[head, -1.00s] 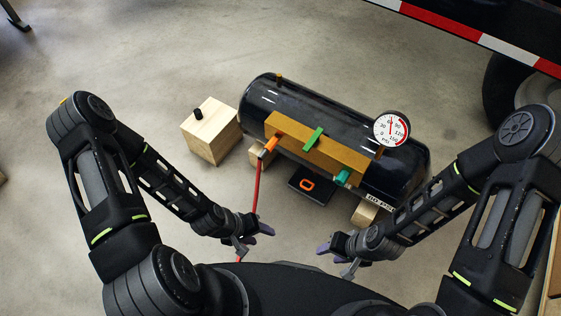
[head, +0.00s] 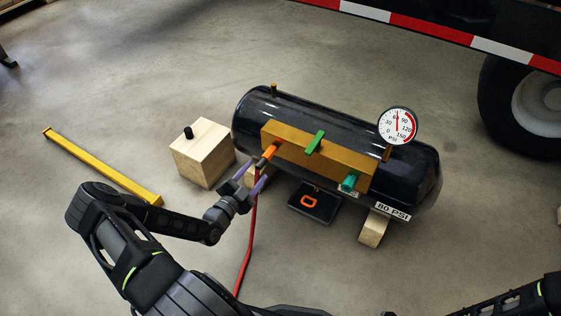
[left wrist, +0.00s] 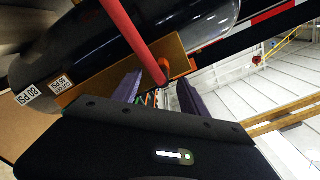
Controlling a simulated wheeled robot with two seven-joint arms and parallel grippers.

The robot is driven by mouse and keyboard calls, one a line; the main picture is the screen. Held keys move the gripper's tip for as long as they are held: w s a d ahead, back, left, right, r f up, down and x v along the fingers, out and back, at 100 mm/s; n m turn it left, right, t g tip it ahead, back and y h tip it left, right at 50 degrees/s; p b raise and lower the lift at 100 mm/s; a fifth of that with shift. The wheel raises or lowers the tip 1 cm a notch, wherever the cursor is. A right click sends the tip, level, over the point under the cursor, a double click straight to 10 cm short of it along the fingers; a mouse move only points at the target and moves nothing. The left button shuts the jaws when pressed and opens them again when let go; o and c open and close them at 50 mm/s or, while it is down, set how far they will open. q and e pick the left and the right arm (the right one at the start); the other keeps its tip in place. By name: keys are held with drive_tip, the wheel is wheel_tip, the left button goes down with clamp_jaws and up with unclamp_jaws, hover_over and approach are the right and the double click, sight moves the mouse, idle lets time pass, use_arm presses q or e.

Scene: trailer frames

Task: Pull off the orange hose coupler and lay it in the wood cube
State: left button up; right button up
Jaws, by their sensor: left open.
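The orange hose coupler (head: 267,154) sits on the left end of the ochre block on the black tank, with a red hose (head: 251,232) running down from it. In the left wrist view the coupler (left wrist: 164,63) shows behind the hose. My left gripper (head: 252,178) is open, its purple fingers just below and left of the coupler, apart from it as far as I can tell. In the left wrist view the hose passes between the fingers (left wrist: 160,88). The wood cube (head: 207,158) stands left of the tank; a black knob sits on top. My right gripper is out of view.
The black tank (head: 345,130) carries a green handle (head: 315,142), a teal fitting (head: 350,181) and a round gauge (head: 397,125). A black pad with an orange mark (head: 314,204) lies in front. A yellow bar (head: 100,166) lies on the floor at left.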

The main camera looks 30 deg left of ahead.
sight(265, 160)
use_arm(q)
drive_tip(key=shift+r+m, duration=0.3)
drive_tip(key=shift+m, duration=0.2)
drive_tip(key=w+b, duration=0.2)
drive_tip(key=w, duration=0.5)
drive_tip(key=shift+w+f, duration=0.1)
drive_tip(key=shift+f, duration=0.05)
drive_tip(key=shift+w+a+b, duration=0.15)
drive_tip(key=shift+w+b, duration=0.4)
drive_tip(key=shift+w, duration=0.35)
idle(0.6)
drive_tip(key=shift+c, duration=0.4)
clamp_jaws()
idle(1.0)
